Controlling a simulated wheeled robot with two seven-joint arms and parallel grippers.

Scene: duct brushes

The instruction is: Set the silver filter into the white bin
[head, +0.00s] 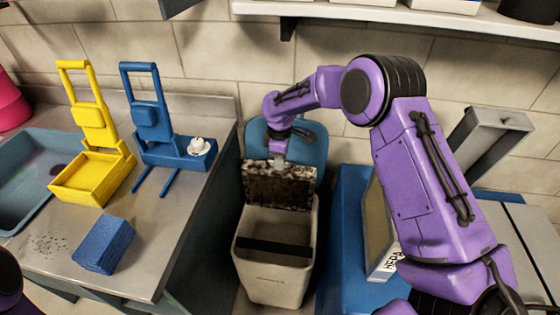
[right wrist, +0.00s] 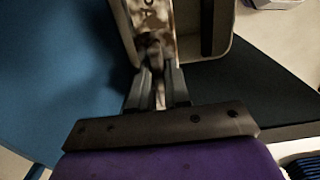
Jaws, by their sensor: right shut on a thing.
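The silver filter (head: 281,186) is a flat panel with a mottled brown, dirty face and a pale edge. My right gripper (head: 280,158) is shut on its top edge and holds it upright at the back of the white bin (head: 273,283). In the right wrist view the fingers (right wrist: 158,92) grip the filter (right wrist: 151,18) beside the bin's rim (right wrist: 226,28). The filter's lower edge meets the back of the bin's mouth in the head view; I cannot tell whether it is inside the rim. My left gripper is not in view.
A blue lid (head: 310,140) stands open behind the bin. To the left, a counter (head: 190,218) holds a yellow stand (head: 92,180), a blue stand (head: 165,150) and a blue block (head: 103,244). A blue cabinet (head: 345,215) with a framed HEPA panel (head: 377,235) stands close right.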

